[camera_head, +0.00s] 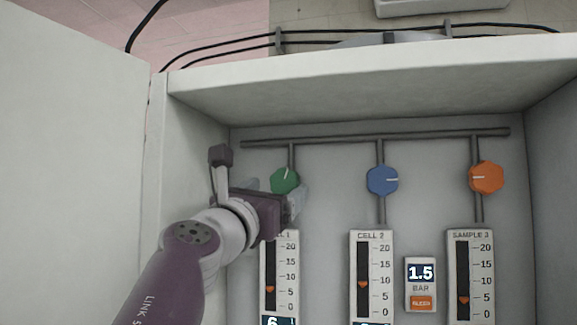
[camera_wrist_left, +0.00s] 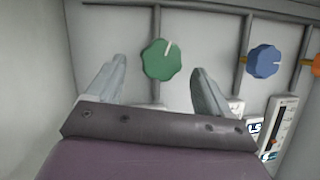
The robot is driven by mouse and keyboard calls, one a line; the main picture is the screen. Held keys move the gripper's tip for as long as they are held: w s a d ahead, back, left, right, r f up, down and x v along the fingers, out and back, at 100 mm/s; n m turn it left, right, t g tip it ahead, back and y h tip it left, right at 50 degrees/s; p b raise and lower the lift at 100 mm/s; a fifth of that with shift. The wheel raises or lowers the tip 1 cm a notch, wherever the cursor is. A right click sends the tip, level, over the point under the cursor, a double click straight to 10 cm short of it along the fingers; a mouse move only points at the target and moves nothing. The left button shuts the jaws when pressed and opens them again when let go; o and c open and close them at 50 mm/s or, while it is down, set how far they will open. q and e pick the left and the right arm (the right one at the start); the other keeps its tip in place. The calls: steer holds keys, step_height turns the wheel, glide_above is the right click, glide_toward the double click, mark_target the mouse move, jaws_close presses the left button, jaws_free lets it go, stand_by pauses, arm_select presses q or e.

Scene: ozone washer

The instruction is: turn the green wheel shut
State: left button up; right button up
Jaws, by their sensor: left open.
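The green wheel (camera_head: 285,180) is a small knob with a white pointer mark, on the leftmost vertical pipe inside the cabinet. In the head view its mark points up, and my left gripper partly covers the area around it. In the left wrist view the green wheel (camera_wrist_left: 161,61) shows whole, ahead of and between the two fingers, with its mark tilted slightly right of up. My left gripper (camera_head: 278,190) is open with nothing between its fingertips. It also shows in the left wrist view (camera_wrist_left: 158,75). My right gripper is not in view.
A blue wheel (camera_head: 382,180) and an orange wheel (camera_head: 486,177) sit to the right, marks sideways. Below are scale gauges (camera_head: 372,275) and a display reading 1.5 bar (camera_head: 421,284). The cabinet's left wall (camera_head: 190,135) and top panel (camera_head: 370,85) border the space.

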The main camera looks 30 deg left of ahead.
mark_target(282, 185)
arm_select(q)
steer(key=x, duration=0.1)
steer(key=p+x, duration=0.1)
steer(key=x, duration=0.1)
steer(key=shift+d+r, duration=0.1)
steer(key=shift+r, duration=0.2)
steer(key=shift+w, duration=0.45)
steer(key=c, duration=1)
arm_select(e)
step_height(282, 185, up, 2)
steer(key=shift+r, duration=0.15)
